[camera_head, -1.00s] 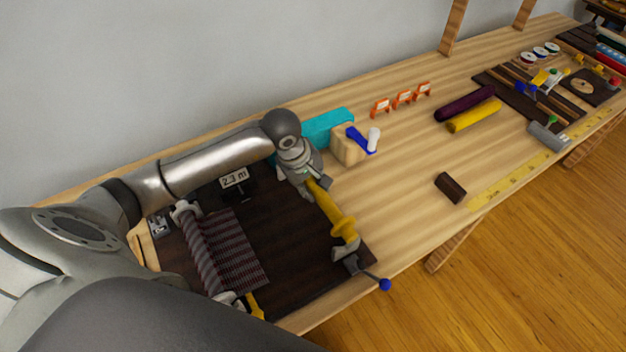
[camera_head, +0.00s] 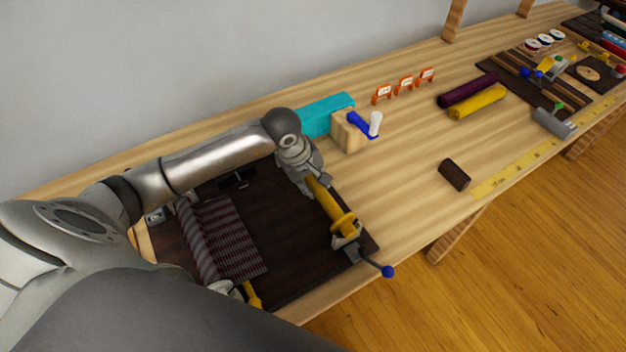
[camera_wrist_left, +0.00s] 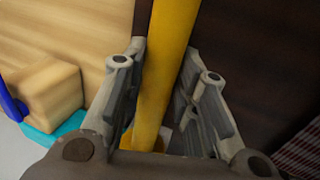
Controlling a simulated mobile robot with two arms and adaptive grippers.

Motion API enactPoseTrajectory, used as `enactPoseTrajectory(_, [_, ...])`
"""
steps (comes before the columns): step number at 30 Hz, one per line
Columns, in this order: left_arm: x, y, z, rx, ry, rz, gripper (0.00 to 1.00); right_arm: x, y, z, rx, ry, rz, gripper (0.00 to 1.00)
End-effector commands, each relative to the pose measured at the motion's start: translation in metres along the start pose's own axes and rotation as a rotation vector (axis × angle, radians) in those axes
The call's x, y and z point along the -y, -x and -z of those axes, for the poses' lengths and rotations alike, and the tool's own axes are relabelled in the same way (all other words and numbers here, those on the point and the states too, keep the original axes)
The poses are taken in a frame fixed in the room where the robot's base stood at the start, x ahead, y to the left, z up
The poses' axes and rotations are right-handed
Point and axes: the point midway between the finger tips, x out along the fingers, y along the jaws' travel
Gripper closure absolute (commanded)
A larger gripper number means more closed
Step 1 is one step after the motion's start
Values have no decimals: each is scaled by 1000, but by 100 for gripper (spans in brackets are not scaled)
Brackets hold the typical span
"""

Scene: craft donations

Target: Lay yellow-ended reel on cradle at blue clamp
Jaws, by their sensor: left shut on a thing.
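The yellow-ended reel (camera_head: 328,203) is a yellow bar with a flange near its front end. My left gripper (camera_head: 309,178) is shut on its rear part; in the left wrist view the yellow bar (camera_wrist_left: 165,65) runs between the two fingers (camera_wrist_left: 160,95). Its front end is at the grey cradle (camera_head: 345,247), by the clamp with the blue knob (camera_head: 388,271). I cannot tell whether it rests there or is just above. The rear end and any rear support are hidden by the gripper.
A dark board (camera_head: 300,265) lies under the reel. Striped cloth (camera_head: 225,235) lies on its left, with another yellow end (camera_head: 253,296) in front. A teal block (camera_head: 328,112) and wooden block (camera_head: 349,130) stand behind. A dark brown block (camera_head: 454,174) lies right; the tabletop between is clear.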

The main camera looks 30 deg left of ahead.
Motion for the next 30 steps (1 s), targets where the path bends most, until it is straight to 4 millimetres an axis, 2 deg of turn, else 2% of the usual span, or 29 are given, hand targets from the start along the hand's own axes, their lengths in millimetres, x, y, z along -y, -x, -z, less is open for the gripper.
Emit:
enactPoseTrajectory(2, [0, 0, 0, -1, 0, -1, 95, 1, 0, 0, 0, 0, 1, 100])
enactPoseTrajectory(3, [0, 0, 0, -1, 0, -1, 70, 2, 0, 0, 0, -1, 2, 100])
enactPoseTrajectory(9, [0, 0, 0, -1, 0, -1, 47, 2, 0, 0, 0, -1, 3, 100])
enactPoseTrajectory(20, [0, 4, 1, -1, 0, 0, 47, 0, 0, -1, 1, 2, 0, 100])
enactPoseTrajectory(23, [-1, 14, 1, -3, 0, -2, 47, 0, 0, -1, 1, 1, 0, 100])
enactPoseTrajectory(30, [-1, 52, 1, -4, -2, -2, 47, 0, 0, 0, 0, 1, 0, 100])
